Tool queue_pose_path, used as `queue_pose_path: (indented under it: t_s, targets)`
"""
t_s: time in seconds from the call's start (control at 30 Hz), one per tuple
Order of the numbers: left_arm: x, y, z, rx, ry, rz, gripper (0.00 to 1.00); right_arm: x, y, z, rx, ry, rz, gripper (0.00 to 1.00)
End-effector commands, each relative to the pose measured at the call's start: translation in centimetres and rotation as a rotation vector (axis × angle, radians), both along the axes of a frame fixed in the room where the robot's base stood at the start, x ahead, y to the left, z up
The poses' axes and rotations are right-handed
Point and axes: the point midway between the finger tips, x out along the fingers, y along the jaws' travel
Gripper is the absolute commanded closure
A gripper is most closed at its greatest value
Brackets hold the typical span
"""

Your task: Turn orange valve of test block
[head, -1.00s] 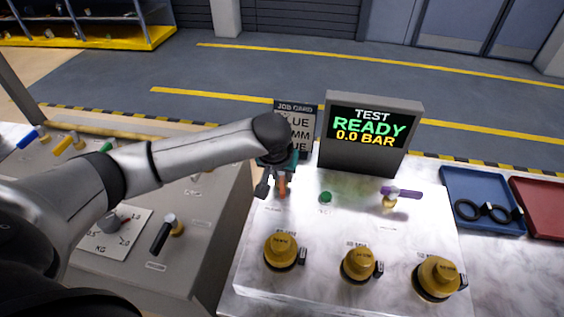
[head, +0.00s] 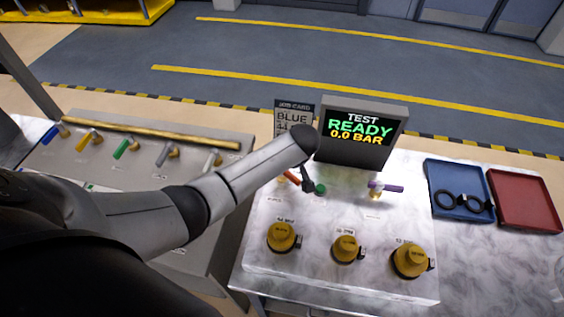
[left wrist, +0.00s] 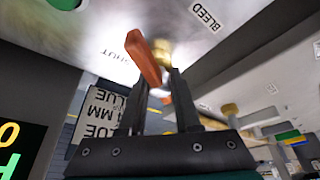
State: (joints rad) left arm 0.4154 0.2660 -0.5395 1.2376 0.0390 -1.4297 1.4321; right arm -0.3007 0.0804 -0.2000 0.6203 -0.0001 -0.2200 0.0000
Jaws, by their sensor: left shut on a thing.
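The orange valve handle (head: 291,177) is on the top of the pale marbled test block (head: 300,207), at its back left. In the head view it lies slanted and is partly hidden by my left gripper (head: 306,183). In the left wrist view, the orange handle (left wrist: 143,58) reaches in between the two dark fingers (left wrist: 158,88), with a brass fitting beside it. My left gripper is shut on the handle. My right gripper is not in view.
A green button (head: 320,189) is close right of the gripper. A purple-handled valve (head: 386,187) is further right. The test display (head: 358,133) reads READY, 0.0 BAR, and stands behind with a job card (head: 292,114). Brass knobs (head: 281,237) line the front.

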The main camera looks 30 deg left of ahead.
Motion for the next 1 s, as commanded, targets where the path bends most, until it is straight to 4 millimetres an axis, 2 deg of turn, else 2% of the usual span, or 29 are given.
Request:
queue_pose_path:
  t_s: [0.17, 0.5, 1.0]
  targets:
    - [-0.15, -0.11, -0.01, 0.000, 0.006, 0.171, 1.00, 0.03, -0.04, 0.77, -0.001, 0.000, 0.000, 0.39]
    - [-0.11, 0.03, -0.10, 0.002, 0.005, 0.431, 1.00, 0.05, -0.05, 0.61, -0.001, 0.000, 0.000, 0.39]
    - [-0.18, 0.24, -0.07, 0.006, 0.003, 0.583, 1.00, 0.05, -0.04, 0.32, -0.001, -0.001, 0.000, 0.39]
